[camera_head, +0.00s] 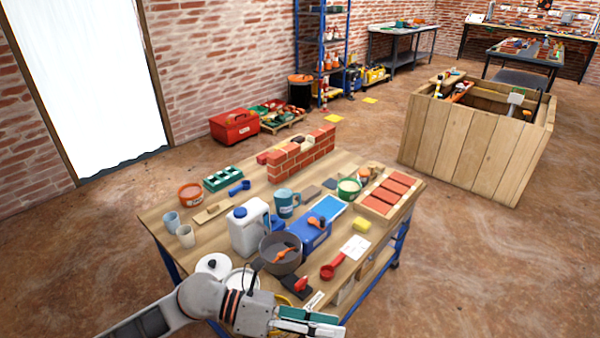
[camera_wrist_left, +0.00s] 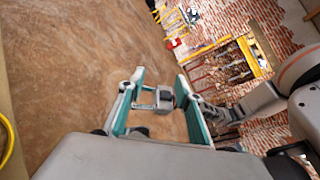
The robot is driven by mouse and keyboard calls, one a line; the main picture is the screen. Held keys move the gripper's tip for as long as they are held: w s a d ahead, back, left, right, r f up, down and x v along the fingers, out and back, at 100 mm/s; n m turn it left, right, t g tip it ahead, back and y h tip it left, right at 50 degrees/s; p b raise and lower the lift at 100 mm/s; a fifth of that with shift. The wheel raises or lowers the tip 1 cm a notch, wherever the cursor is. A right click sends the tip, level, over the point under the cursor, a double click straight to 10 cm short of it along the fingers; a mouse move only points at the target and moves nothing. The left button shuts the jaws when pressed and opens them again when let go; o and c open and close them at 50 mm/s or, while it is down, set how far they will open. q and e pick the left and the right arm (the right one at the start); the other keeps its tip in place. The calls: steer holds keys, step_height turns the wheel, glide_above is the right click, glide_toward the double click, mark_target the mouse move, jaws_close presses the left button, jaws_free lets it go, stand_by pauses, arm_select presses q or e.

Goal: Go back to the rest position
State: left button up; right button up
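My left gripper (camera_head: 308,322) is low in the head view, in front of the near edge of the workbench. Its two teal-padded fingers point right. In the left wrist view the fingers of this gripper (camera_wrist_left: 160,105) stand wide apart with nothing clasped between them. Bare brown floor shows past them. A small grey mechanical part (camera_wrist_left: 164,98) shows between the fingers, and a grey arm link, probably of my right arm, comes in from the right. My right gripper does not show in the head view, and its fingers cannot be made out in the wrist view.
The wooden workbench (camera_head: 150,217) holds a small brick wall (camera_head: 302,157), a white jug (camera_head: 247,232), a dark pan (camera_head: 284,262), a blue box (camera_head: 309,236) and a brick tray (camera_head: 388,197). The pan and a red-handled tool lie close to my left wrist. A wooden crate (camera_head: 458,145) stands behind, right. Right-hand floor is free.

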arm_select(q)
step_height(320, 180, up, 4)
steer(key=w+n+t+h, duration=0.2)
steer(key=n+t+h, duration=0.1)
steer(key=n+t, duration=0.3)
steer(key=w+a+f+n+t+y, duration=0.25)
steer(key=a+n+t, duration=0.25)
steer(key=n, duration=0.5)
steer(key=w+a+f+n+t+y, duration=0.2)
steer(key=a+n+t+y, duration=0.25)
steer(key=n, duration=0.65)
steer(key=s+a+f+n+g+y, duration=0.1)
steer(key=s+a+f+n+y, duration=0.3)
steer(key=s+a+f+n, duration=0.3)
steer(key=s+a+f+n+g+y+p, duration=0.1)
steer(key=s+a+f+n+y, duration=0.4)
steer(key=f, duration=0.8)
steer(key=s+a+n+g, duration=0.1)
steer(key=a+n, duration=0.2)
steer(key=shift+s+a+p, duration=0.3)
steer(key=shift+s+a, duration=0.05)
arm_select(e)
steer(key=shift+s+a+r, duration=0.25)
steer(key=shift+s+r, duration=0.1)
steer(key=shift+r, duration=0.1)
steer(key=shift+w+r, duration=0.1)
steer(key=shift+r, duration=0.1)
